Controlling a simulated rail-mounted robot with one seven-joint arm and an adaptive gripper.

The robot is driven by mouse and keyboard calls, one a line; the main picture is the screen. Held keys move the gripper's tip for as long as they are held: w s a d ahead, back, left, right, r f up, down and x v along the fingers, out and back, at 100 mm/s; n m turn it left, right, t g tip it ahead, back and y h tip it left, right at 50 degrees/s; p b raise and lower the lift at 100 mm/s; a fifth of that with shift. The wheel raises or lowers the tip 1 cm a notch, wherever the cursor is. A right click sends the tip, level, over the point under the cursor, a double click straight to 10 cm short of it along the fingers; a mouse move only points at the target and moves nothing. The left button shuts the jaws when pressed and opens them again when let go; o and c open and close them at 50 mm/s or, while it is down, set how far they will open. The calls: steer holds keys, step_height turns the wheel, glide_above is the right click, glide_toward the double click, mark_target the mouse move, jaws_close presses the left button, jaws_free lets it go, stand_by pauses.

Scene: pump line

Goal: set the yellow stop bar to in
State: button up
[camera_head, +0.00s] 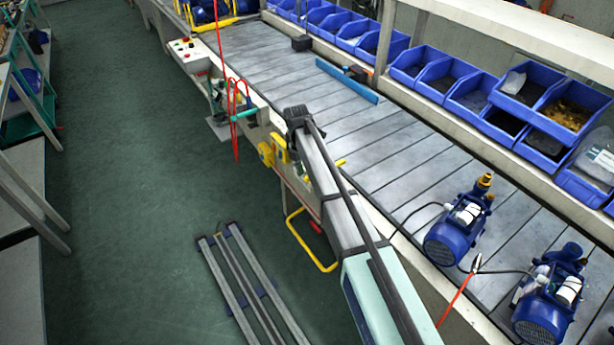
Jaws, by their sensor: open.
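A short yellow bar (340,162) shows at the near edge of the conveyor, just right of my arm. It looks like the stop bar, but my arm hides much of it, and I cannot tell how far in it sits. My gripper (297,118) is the dark end of my arm, above the conveyor's near rail and up-left of the bar, apart from it in the picture. It is open and no object shows in it; its fingers are hard to make out.
Yellow boxes (266,153) and a yellow loop handle (312,242) are on the conveyor's near side. Two blue pumps (457,228) (549,298) stand on the conveyor (400,150). A blue plate (346,80) lies farther up it. Red cable (235,125) hangs left of my gripper.

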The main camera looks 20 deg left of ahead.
step_height(320, 180, up, 10)
steer(key=w+a, duration=0.1)
steer(key=shift+a+r, duration=0.25)
steer(key=shift+a, duration=0.1)
